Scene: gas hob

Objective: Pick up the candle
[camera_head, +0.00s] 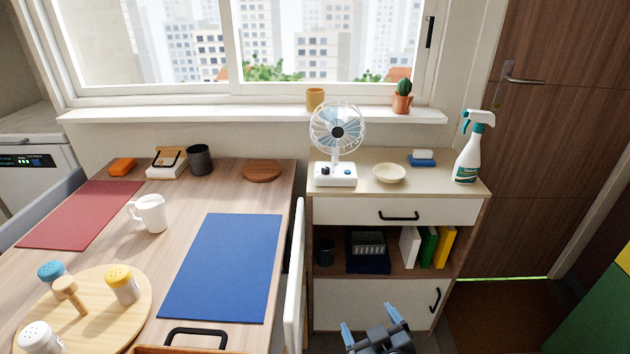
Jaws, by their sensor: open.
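No candle shows beyond doubt. A small tan-yellow cylinder (315,99) on the windowsill, left of the potted cactus, may be the candle; it is too small to tell it from a cup or pot. My gripper (371,322) is at the bottom edge of the view, right of centre, with its two blue fingertips spread apart and nothing seen between them. It shows in front of the cabinet's lower door, well below and apart from the cylinder. The rest of my arm is mostly out of view.
A fan (337,140), a bowl (389,173) and a spray bottle (472,148) stand on the cabinet (362,209) below the windowsill (240,114). A cactus (402,97) shares the sill. The table (180,198) at left holds mats, a jug and shakers. A white chair back (296,275) stands between.

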